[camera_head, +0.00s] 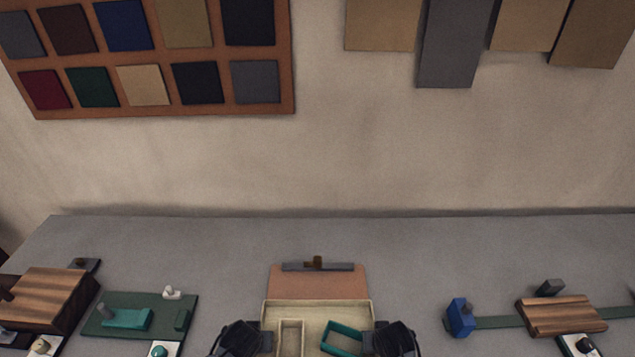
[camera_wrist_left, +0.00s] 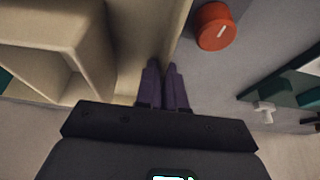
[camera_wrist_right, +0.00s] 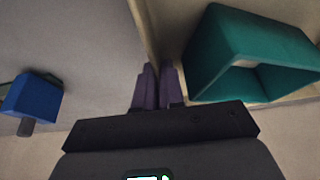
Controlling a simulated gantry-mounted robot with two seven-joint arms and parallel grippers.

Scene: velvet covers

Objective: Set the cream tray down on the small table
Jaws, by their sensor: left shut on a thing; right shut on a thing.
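The cream tray (camera_head: 335,308) is at the bottom middle of the head view, between my grippers. It holds a cream open compartment box (camera_head: 291,337) and a teal open box (camera_head: 343,337). My left gripper (camera_wrist_left: 163,68) is shut on the tray's left side wall (camera_wrist_left: 170,35). My right gripper (camera_wrist_right: 157,70) is shut on its right side wall (camera_wrist_right: 144,28). The tray looks about level; its near edge is cut off in the head view, and its height above the surface is unclear. I cannot make out a separate small table.
A grey worktop (camera_head: 400,250) spans the scene. A brown clipboard (camera_head: 317,280) lies just beyond the tray. A green board (camera_head: 140,315) and wooden block (camera_head: 48,295) are left; a blue block (camera_head: 460,318) and wooden piece (camera_head: 560,315) right. An orange round object (camera_wrist_left: 215,26) is near my left gripper.

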